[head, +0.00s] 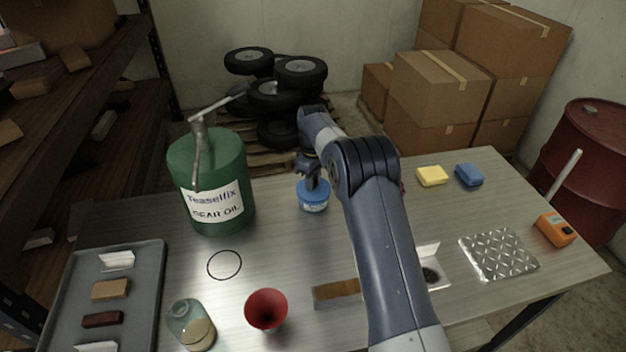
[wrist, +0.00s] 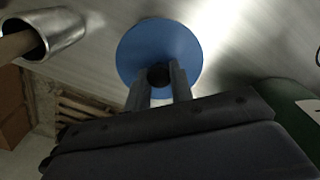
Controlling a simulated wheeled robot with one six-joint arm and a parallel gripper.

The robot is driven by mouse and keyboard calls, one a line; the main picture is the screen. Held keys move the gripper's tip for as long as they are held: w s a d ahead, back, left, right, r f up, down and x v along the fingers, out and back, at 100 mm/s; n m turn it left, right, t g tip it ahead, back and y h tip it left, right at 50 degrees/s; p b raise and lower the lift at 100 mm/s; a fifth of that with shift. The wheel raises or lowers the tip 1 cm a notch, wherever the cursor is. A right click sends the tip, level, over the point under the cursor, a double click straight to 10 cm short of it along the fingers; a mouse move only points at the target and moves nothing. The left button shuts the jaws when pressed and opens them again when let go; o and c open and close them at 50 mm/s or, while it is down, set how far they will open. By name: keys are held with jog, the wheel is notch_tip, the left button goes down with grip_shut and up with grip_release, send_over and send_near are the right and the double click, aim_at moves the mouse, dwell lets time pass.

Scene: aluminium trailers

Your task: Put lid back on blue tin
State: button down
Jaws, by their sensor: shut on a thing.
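The blue tin (head: 314,208), with a pale label band, stands upright on the workbench to the right of the green gear oil can. The round blue lid (wrist: 160,45) with a black knob (wrist: 159,74) shows in the wrist view. My gripper (wrist: 160,84) is shut on the knob, with one finger on each side. In the head view my gripper (head: 312,180) is right over the tin, and the lid is at the tin's top. I cannot tell whether the lid is fully seated or slightly above the rim. The tin's body is hidden under the lid in the wrist view.
The tall green can (head: 212,185) stands close to the left of the tin. A metal cup (wrist: 45,25) holding a wooden handle shows in the wrist view. A red funnel (head: 266,310), a glass jar (head: 190,325) and a grey tray (head: 150,290) are nearer the front.

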jog(key=c, duration=0.7)
grip_release()
jog(key=shift+r+p, duration=1.7)
jog(key=shift+r, duration=1.8)
jog(key=shift+c, duration=0.3)
grip_shut()
